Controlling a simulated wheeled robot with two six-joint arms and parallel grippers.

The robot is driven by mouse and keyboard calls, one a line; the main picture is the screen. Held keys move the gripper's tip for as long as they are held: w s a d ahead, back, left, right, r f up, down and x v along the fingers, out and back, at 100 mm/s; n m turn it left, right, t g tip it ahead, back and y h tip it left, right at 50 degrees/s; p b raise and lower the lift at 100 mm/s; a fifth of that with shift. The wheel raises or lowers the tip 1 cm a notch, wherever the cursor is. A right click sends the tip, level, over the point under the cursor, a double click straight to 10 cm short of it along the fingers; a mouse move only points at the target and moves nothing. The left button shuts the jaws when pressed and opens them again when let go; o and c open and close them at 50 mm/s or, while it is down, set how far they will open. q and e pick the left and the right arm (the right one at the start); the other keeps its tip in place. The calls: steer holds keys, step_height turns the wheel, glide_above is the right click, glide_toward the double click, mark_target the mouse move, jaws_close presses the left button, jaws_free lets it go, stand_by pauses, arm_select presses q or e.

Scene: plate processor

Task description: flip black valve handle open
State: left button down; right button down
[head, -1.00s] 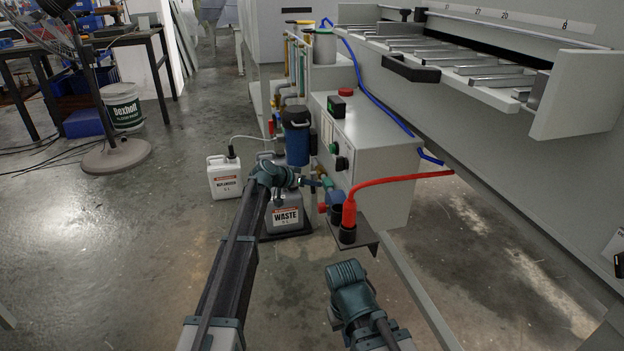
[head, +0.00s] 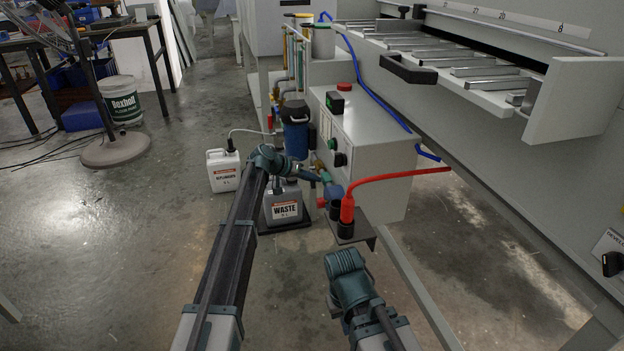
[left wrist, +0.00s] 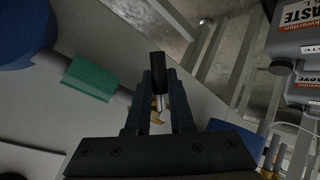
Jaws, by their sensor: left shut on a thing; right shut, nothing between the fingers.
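In the left wrist view, the black valve handle (left wrist: 157,72) stands between the fingers of my left gripper (left wrist: 162,85). The fingers are shut on it. A silver stem and a brass-coloured part of the valve (left wrist: 157,119) show below the handle, between the fingers. In the head view, my left gripper (head: 322,177) is at the pipework beside the grey control box, and the handle is too small to make out there. My right gripper (head: 335,308) is low in the head view, apart from the machine. It is shut and empty, mostly hidden by its wrist.
A red hose (head: 400,177) runs to a black fitting near my left gripper. The grey control box (head: 375,165) is close on the right.

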arm_select(q)
steer(key=c, duration=0.8)
jaws_free()
steer(key=shift+p+v, duration=4.25)
steer(key=shift+v, duration=2.7)
